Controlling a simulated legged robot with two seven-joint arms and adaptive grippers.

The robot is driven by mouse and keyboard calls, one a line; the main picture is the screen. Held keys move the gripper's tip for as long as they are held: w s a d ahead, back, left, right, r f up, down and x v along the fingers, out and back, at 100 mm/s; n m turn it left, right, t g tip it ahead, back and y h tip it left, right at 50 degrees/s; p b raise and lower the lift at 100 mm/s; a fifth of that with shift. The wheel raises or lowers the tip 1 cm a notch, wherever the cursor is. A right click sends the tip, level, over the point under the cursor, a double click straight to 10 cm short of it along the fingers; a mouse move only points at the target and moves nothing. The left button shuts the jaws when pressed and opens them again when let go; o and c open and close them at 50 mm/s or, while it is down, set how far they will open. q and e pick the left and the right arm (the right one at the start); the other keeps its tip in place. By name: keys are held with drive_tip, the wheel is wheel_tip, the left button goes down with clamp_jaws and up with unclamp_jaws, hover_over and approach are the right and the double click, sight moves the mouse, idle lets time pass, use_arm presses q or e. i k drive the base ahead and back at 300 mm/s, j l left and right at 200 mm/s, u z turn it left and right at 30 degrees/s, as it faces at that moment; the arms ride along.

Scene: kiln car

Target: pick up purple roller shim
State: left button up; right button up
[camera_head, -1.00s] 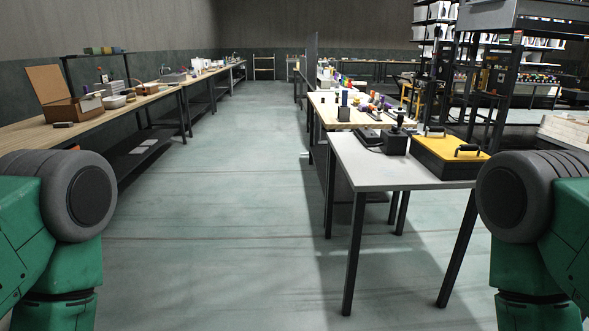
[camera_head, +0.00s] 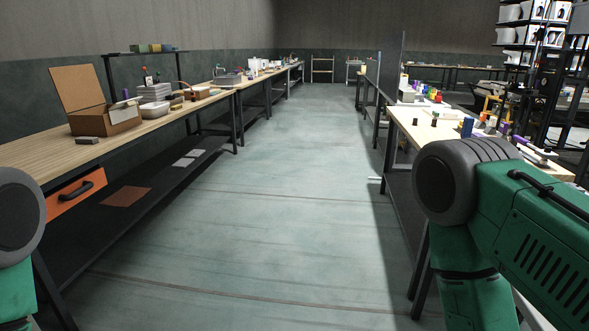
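I cannot pick out the purple roller shim for certain. Small purple items (camera_head: 438,98) show among coloured pieces on the right workbench (camera_head: 418,130), too small to identify. Another purple piece (camera_head: 505,128) is near that bench's front end, partly behind my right arm. Parts of both my green arms show at the lower left and lower right. Neither gripper is in view.
A long wooden workbench (camera_head: 60,160) runs along the left, with an open cardboard box (camera_head: 105,118), a dark block (camera_head: 93,140) and an orange drawer (camera_head: 75,195). Clear floor (camera_head: 250,210) runs between the benches. Dark shelving (camera_head: 545,60) stands at the back right.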

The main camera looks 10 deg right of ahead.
sight(503, 127)
drive_tip(key=i+z, duration=0.2)
drive_tip(key=i, duration=0.5)
drive_tip(key=i+z, duration=0.15)
drive_tip(key=i, duration=0.5)
drive_tip(key=i+j+z, duration=0.2)
drive_tip(key=i, duration=0.5)
drive_tip(key=i+j+z, duration=0.15)
drive_tip(key=i, duration=1.85)
drive_tip(key=i+z, duration=0.3)
drive_tip(key=i, duration=0.4)
drive_tip(key=i+j+z, duration=0.3)
drive_tip(key=i, duration=0.35)
drive_tip(key=i+z, duration=0.15)
drive_tip(key=z, duration=0.3)
drive_tip(key=i+z, duration=0.2)
drive_tip(key=z, duration=0.3)
drive_tip(key=i+z, duration=0.2)
drive_tip(key=z, duration=0.25)
drive_tip(key=i+j+z, duration=0.15)
drive_tip(key=z, duration=0.35)
drive_tip(key=i+j+z, duration=0.1)
drive_tip(key=i+z, duration=0.15)
drive_tip(key=z, duration=0.15)
